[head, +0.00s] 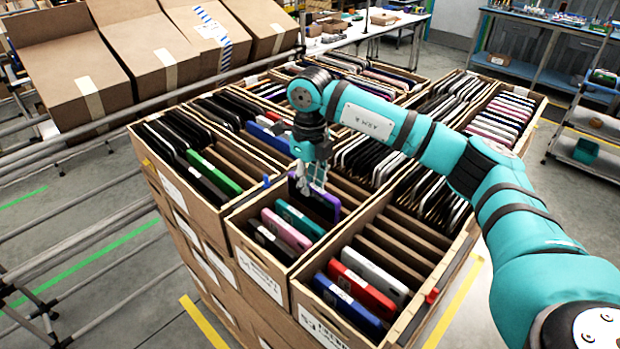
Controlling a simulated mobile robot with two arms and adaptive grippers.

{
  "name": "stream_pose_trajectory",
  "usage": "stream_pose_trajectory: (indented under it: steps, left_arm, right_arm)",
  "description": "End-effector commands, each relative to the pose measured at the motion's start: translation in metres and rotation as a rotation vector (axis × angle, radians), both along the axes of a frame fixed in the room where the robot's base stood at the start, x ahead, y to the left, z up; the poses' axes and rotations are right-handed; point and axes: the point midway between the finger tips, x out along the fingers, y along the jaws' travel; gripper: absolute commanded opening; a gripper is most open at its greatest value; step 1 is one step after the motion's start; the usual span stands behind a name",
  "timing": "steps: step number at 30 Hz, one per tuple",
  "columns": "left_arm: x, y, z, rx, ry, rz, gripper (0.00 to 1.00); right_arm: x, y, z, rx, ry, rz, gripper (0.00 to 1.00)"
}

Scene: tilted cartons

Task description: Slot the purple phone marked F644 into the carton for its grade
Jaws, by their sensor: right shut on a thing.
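My right gripper (312,178) points down over the front middle carton (243,232) and is shut on a purple phone (326,204). The phone stands tilted, its lower part inside that carton, behind a teal phone (299,222), a pink phone (285,230) and a black phone. I cannot read the mark on the purple phone. Labels show on the carton fronts, but their text is too small to read surely. My left gripper is not in view.
The front right carton (394,333) holds red, white and blue phones with empty slots behind. The left carton (150,160) holds black and green phones. Fuller cartons stand farther back. Tilted empty cardboard boxes (150,55) rest on a rail rack at the left.

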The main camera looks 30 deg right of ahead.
Motion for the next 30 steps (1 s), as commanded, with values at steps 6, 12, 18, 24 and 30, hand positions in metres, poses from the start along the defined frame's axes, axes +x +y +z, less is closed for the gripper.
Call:
stream_pose_trajectory:
  steps: [6, 12, 18, 24, 30]
  left_arm:
    - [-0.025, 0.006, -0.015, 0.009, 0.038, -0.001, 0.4]
    - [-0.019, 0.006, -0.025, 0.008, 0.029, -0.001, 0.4]
    - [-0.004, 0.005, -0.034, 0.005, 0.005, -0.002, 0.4]
    - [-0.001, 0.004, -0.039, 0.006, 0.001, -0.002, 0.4]
    - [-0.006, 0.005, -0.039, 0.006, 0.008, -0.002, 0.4]
  right_arm:
    - [0.0, 0.0, -0.018, 0.0, -0.001, 0.0, 0.0]
    - [0.0, 0.0, -0.033, 0.0, 0.0, 0.0, 0.0]
    - [0.0, 0.0, -0.046, 0.0, 0.0, 0.0, 0.0]
    - [0.001, 0.0, -0.053, 0.0, -0.001, 0.0, 0.0]
    - [0.001, 0.0, -0.053, 0.0, -0.001, 0.0, 0.0]
